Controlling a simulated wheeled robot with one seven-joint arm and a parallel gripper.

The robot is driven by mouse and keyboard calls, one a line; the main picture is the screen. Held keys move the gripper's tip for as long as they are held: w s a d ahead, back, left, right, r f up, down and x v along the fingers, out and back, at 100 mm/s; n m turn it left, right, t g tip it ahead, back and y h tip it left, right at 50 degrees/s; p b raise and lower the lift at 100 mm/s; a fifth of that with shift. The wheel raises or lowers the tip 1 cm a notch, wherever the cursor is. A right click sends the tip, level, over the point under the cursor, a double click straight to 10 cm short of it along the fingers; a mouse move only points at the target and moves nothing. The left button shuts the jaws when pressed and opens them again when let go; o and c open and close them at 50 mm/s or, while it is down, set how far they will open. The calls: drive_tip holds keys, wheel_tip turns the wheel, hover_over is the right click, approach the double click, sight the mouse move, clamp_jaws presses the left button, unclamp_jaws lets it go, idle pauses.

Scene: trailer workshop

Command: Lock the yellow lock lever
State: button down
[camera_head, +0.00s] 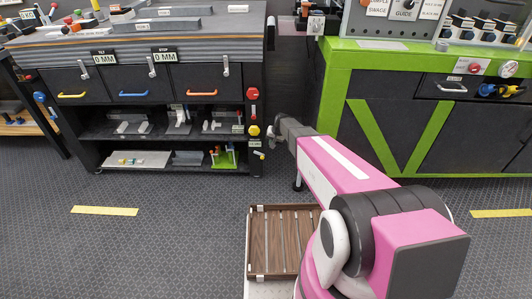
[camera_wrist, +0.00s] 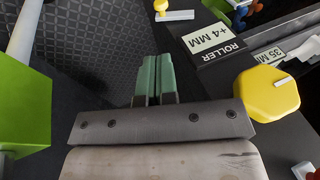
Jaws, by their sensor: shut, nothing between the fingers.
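My gripper (camera_head: 281,131) is in front of the right side of the black bench. In the wrist view its two green fingers (camera_wrist: 154,78) are together with nothing between them. A yellow many-sided knob (camera_wrist: 267,94) with a white mark is right of the fingers, apart from them; it also shows in the head view (camera_head: 253,131). A small yellow-tipped white lever (camera_wrist: 162,8) is at the top of the wrist view, beyond the fingers, and also shows low on the bench side in the head view (camera_head: 259,155). I cannot tell which is the lock lever.
A "ROLLER +4 MM" label (camera_wrist: 214,41) lies between the two yellow parts. A red knob (camera_head: 252,94) is above the yellow knob. A green-framed cabinet (camera_head: 335,110) stands to the right. A brown slatted tray (camera_head: 262,240) is low in front. Open floor lies to the left.

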sight(263, 157)
drive_tip(key=x, duration=1.4)
